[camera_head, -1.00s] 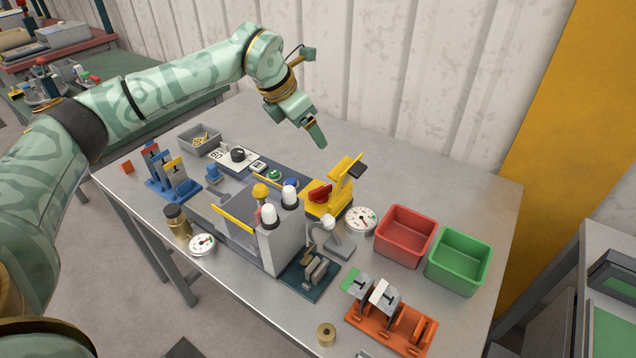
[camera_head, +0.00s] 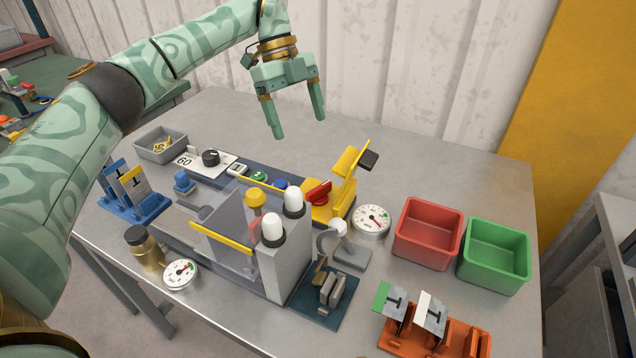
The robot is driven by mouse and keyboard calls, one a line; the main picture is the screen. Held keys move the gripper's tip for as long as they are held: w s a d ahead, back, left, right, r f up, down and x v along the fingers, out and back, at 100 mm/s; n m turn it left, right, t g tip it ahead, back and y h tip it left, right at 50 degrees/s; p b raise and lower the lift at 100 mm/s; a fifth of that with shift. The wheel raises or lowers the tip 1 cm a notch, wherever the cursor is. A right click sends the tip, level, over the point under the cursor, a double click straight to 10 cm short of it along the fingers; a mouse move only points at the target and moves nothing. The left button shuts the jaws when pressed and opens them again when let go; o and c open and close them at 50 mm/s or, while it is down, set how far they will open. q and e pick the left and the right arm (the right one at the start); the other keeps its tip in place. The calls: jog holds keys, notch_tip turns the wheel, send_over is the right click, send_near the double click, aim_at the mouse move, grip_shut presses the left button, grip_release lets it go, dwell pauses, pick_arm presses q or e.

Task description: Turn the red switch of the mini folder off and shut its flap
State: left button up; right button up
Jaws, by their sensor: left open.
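The red switch (camera_head: 319,193) sits on a yellow base (camera_head: 328,213) behind the machine's white-capped posts. A yellow flap (camera_head: 350,163) with a dark tip stands raised and tilted beside the switch. I cannot tell the switch's setting from its angle. My left gripper (camera_head: 297,130) is open and empty, fingers pointing down, in the air behind and a little left of the switch and flap, touching neither. My right gripper does not show.
A grey machine with a clear guard (camera_head: 225,238) stands in front. A round gauge (camera_head: 371,220), a lamp (camera_head: 340,232), a red bin (camera_head: 428,232) and a green bin (camera_head: 494,255) lie to the right. The table (camera_head: 420,160) is clear at the back right.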

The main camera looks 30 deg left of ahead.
aim_at(318, 186)
pick_arm(q)
jog(key=b+x, duration=0.4)
jog(key=x, duration=0.9)
jog(key=shift+a+f, duration=0.1)
jog(key=shift+f, duration=0.25)
jog(key=shift+s+d+f, duration=0.1)
jog(key=shift+d+f, duration=0.1)
jog(key=shift+f, duration=0.15)
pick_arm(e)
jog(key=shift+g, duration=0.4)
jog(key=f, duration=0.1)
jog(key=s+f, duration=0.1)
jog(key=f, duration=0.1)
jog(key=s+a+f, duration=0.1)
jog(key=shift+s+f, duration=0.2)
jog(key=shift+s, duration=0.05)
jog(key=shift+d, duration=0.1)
